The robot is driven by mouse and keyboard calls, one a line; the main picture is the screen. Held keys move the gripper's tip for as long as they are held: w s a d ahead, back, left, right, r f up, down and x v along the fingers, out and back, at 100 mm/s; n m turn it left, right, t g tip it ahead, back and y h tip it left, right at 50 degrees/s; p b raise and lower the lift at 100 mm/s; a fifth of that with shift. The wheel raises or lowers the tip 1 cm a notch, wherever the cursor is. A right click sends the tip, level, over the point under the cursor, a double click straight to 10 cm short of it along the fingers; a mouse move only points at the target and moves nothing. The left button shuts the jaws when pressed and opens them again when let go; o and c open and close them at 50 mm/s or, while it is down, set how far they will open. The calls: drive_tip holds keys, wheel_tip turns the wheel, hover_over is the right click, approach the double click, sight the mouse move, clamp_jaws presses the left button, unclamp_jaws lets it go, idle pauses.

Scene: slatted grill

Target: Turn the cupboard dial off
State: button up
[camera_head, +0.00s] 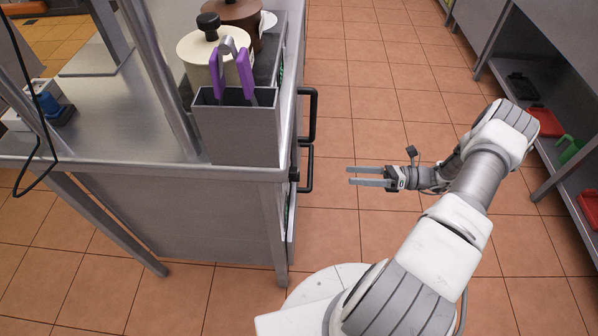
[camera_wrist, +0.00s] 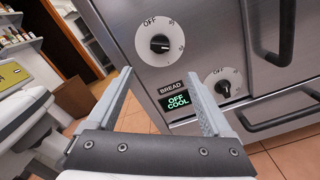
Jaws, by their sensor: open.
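Two black dials on round white plates sit on a steel front in the wrist view. The upper dial (camera_wrist: 160,44) has OFF at its plate's upper left, and its light mark points roughly right, away from OFF. The lower dial (camera_wrist: 223,89) also has an OFF mark; its setting is hard to read. I cannot read a label naming either as the cupboard dial. My gripper (camera_head: 349,175) is open and empty, apart from the unit's front in the head view. In the wrist view, its fingers (camera_wrist: 160,76) point toward the panel below the upper dial.
Black handles (camera_head: 309,116) stick out from the unit. Shelves (camera_head: 545,70) stand at right. Tiled floor between is clear.

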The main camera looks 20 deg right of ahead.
sight(291, 172)
drive_tip(key=x, duration=1.6)
drive_tip(key=shift+b, duration=0.3)
clamp_jaws()
drive_tip(key=shift+n, duration=0.3)
drive_tip(key=n+b, duration=0.4)
drive_tip(key=n, duration=1.9)
drive_tip(key=shift+f, duration=0.1)
drive_tip(key=shift+n, duration=0.3)
